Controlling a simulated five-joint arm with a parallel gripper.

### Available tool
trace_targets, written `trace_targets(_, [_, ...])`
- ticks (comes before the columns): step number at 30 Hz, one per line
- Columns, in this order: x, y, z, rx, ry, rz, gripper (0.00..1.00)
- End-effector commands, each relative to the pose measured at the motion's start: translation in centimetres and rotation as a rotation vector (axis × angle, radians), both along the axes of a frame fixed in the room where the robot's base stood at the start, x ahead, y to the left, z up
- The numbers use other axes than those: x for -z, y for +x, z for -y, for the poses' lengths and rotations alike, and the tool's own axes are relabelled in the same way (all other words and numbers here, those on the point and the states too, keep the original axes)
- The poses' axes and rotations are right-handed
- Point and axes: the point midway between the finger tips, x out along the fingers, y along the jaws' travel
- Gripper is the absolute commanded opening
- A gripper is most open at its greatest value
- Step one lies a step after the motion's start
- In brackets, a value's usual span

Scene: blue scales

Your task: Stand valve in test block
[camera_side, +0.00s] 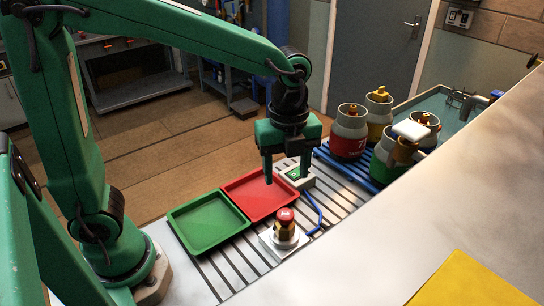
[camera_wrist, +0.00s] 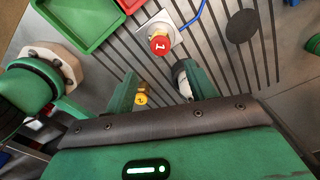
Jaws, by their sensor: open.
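A brass valve (camera_side: 284,229) with a red cap marked 1 stands upright on a pale square block (camera_side: 267,243), which I take for the test block. In the wrist view the red cap (camera_wrist: 159,44) shows beyond my fingertips, over the pale block (camera_wrist: 164,24). My gripper (camera_side: 287,180) is open, fingers down, apart from this valve. In the wrist view a brass piece with a yellow cap marked 2 (camera_wrist: 141,98) shows beside the left finger, and a white round thing (camera_wrist: 182,78) beside the right one, partly hidden. I cannot tell what they rest on.
A green tray (camera_side: 207,247) and a red tray (camera_side: 235,187) lie left of the block. A small device (camera_side: 307,180) has a blue hose (camera_side: 318,212) running toward the block. Several valved cylinders, one red (camera_side: 348,145), stand on a blue rack (camera_side: 340,170) at right.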

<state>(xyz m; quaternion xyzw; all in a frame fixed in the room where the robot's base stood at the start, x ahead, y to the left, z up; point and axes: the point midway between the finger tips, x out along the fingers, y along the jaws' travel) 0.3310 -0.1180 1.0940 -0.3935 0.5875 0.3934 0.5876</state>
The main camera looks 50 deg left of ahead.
Motion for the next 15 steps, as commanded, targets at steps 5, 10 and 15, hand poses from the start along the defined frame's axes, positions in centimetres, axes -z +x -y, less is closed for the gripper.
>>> trace_targets(5, [-0.3,-0.3,-0.5,-0.056,-0.006,0.014,0.55])
trace_targets(10, [-1.3,-1.0,-1.8,-0.218,-0.023,0.053,0.55])
trace_targets(15, [-2.5,-2.3,-3.7,-0.478,-0.060,0.111,0.55])
